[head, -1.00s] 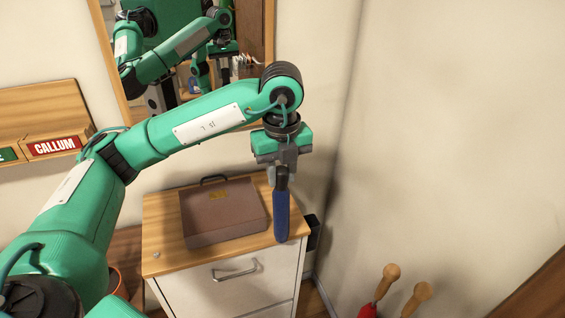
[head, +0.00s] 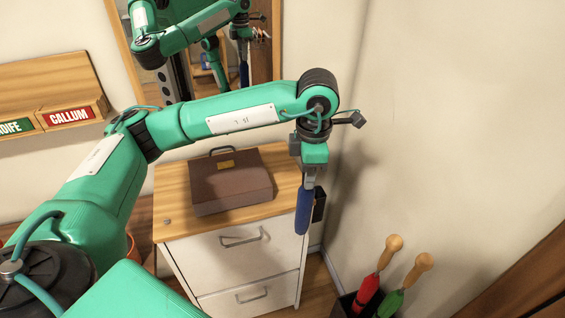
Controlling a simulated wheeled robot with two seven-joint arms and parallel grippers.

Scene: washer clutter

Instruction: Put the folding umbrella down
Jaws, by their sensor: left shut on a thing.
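The folding umbrella (head: 303,212) is blue with a dark handle and hangs upright, pointing down. My left gripper (head: 308,178) is shut on its upper end. In the head view the umbrella overlaps the right front corner of the wooden-topped cabinet (head: 180,222). I cannot tell whether its lower end is over the top or just beyond the edge. My right gripper does not show.
A brown briefcase (head: 232,185) lies on the cabinet top. A black holder (head: 319,206) is at the cabinet's right side. At lower right, red (head: 367,292) and green (head: 391,303) umbrellas with wooden handles stand in a dark bin (head: 345,305). A mirror hangs behind.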

